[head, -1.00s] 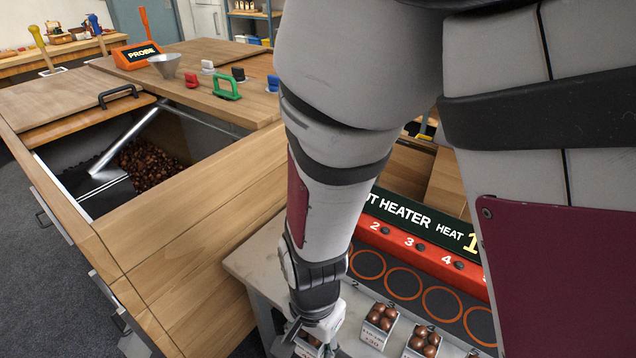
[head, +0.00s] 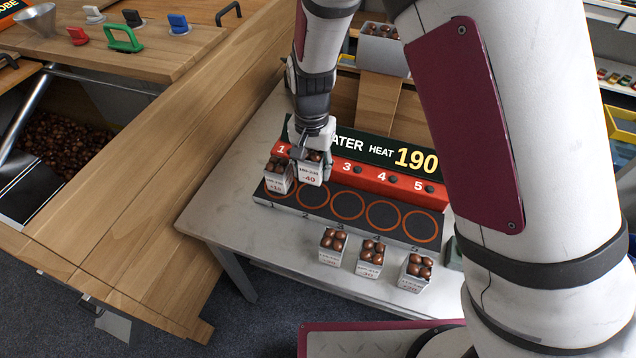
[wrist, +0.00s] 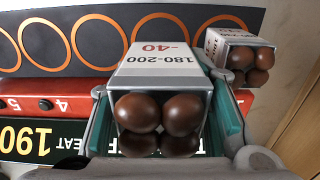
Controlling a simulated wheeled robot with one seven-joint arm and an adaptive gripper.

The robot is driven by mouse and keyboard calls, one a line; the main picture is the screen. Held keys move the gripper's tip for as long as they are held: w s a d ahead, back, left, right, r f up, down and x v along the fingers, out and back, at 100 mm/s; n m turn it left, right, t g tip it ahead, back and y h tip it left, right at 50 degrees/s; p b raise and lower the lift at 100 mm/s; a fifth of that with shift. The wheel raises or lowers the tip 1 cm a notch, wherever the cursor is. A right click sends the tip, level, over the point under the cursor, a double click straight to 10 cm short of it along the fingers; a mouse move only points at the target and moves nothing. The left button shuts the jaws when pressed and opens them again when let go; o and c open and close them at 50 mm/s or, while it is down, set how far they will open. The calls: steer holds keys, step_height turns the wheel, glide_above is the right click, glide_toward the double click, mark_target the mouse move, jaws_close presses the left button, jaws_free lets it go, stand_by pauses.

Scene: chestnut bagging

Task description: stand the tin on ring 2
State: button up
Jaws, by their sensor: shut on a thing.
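My gripper (head: 312,155) is shut on a small white tin (head: 310,175) of brown chestnuts, its label reading 180-200 and -40. In the wrist view the tin (wrist: 160,62) sits between the teal finger pads. In the head view the tin is upright at ring 2 (head: 313,204), whose front edge shows below it. I cannot tell whether its base touches the heater plate. Another filled tin (head: 276,184) stands on ring 1, close beside the held tin on the left; it also shows in the wrist view (wrist: 238,40).
Rings 3 (head: 348,206), 4 (head: 384,215) and 5 (head: 420,226) are empty. The red numbered strip and the HEAT 190 display (head: 415,160) stand behind the rings. Three filled tins (head: 331,258) (head: 369,270) (head: 414,285) stand in front of the plate on the grey table (head: 225,215).

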mark_target(313, 155)
steer(key=shift+f, duration=3.7)
steer(key=o, duration=1.2)
steer(key=shift+f, duration=0.15)
steer(key=shift+o, duration=0.2)
step_height(313, 155, up, 12)
steer(key=shift+r, duration=0.2)
